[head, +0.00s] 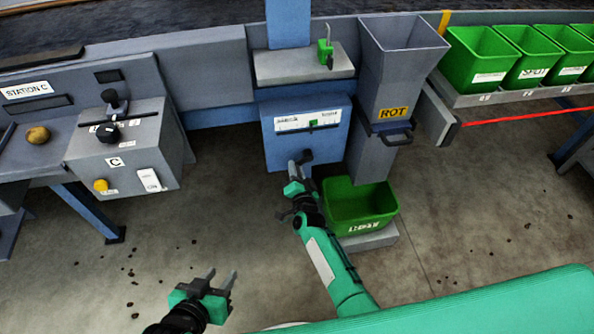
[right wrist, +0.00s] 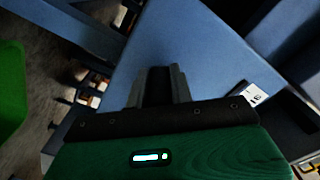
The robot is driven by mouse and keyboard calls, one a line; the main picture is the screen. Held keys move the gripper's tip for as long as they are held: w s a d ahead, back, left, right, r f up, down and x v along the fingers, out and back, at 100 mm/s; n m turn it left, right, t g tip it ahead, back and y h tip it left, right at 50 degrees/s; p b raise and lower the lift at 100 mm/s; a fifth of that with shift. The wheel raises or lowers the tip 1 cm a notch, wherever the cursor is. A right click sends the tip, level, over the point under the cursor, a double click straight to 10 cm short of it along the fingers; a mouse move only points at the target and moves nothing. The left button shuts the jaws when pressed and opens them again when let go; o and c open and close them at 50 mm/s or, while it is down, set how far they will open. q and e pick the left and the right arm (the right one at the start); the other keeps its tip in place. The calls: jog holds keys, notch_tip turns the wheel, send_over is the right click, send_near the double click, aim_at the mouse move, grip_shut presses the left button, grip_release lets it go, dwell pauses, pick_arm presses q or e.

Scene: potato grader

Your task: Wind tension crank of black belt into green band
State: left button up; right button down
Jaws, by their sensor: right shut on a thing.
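A blue tension box (head: 283,150) stands at the middle of the head view. Its white gauge strip (head: 292,123) has a small green patch (head: 313,124) and a dark pointer mark close to it; the exact reading is too small to tell. The dark crank knob (head: 306,155) is on the box's lower front. My right gripper (head: 299,168) is shut on the crank knob; in the right wrist view its fingers (right wrist: 160,88) close around a dark piece against the blue face. My left gripper (head: 214,280) is open and empty, low over the floor. The black belt (head: 150,25) runs along the top.
A green crate (head: 345,212) stands right beside my right gripper, under the grey ROT chute (head: 395,85). The station C control box (head: 120,150) is at the left, near a potato (head: 38,135). Green bins (head: 482,58) line the upper right.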

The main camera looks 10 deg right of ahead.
pick_arm(q)
jog(key=shift+s+f, duration=0.1)
jog(key=shift+s, duration=0.1)
pick_arm(e)
jog(key=shift+a+r, duration=0.15)
jog(key=c, duration=1.3)
grip_release()
jog(key=shift+o, duration=0.2)
pick_arm(q)
jog(key=shift+w+r, duration=0.15)
jog(key=shift+r, duration=0.05)
pick_arm(e)
jog(key=shift+s, duration=0.1)
jog(key=shift+s, duration=0.25)
pick_arm(q)
jog(key=shift+s+a+r+g+y+p, duration=0.1)
jog(key=shift+s+a+g+y+p, duration=0.3)
jog(key=shift+a+g, duration=0.25)
jog(key=shift+s+a+f+g+y+p, duration=0.1)
jog(key=shift+s+a+g+y+p, duration=0.25)
jog(key=shift+a, duration=0.55)
jog(key=shift+s+a+r+g+y+p, duration=0.1)
jog(key=shift+s+a+g+y+p, duration=0.15)
jog(key=shift+s+a+g+p, duration=0.35)
pick_arm(e)
jog(key=s, duration=1.3)
jog(key=shift+d, duration=0.3)
pick_arm(q)
jog(key=shift+w+a, duration=0.15)
jog(key=shift+w, duration=0.05)
